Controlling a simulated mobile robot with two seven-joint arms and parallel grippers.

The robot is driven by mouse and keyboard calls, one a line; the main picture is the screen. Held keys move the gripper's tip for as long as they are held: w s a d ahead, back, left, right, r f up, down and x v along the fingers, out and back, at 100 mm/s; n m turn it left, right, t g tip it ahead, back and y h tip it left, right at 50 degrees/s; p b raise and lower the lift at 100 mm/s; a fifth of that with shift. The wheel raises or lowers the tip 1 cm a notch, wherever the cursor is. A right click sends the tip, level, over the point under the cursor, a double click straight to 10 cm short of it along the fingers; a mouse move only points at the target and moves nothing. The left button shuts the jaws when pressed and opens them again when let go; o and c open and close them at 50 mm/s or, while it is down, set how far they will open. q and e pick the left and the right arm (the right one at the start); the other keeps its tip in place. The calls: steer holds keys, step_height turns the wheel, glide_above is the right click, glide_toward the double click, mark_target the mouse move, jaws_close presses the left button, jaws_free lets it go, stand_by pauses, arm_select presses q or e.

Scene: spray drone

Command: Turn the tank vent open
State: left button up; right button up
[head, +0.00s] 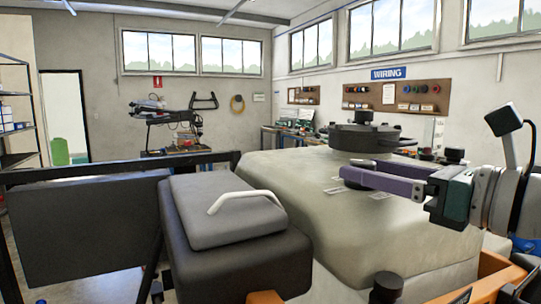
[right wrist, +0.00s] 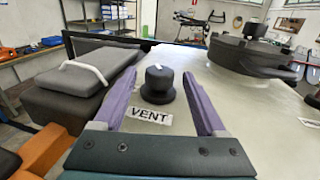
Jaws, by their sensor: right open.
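The tank vent is a black round knob with a narrower cap (right wrist: 158,86), upright on the pale tank top (right wrist: 215,75), behind a white "VENT" label (right wrist: 150,115) in the right wrist view. My right gripper (head: 360,169) is open, its two purple fingers reaching left over the tank in the head view. In the right wrist view the fingers stand on either side of the knob, with gaps visible; contact is not visible. In the head view the knob is largely hidden by the near finger. My left gripper is not in view.
A large black round lid (head: 362,138) stands on the tank near my fingers. A grey block with a white handle (head: 240,200) lies left of the tank. Another black knob (head: 455,155) shows behind my right gripper. Wall boards and a bench are farther back.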

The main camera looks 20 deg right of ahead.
steer(key=shift+x, duration=0.9)
steer(key=shift+c, duration=0.3)
jaws_close()
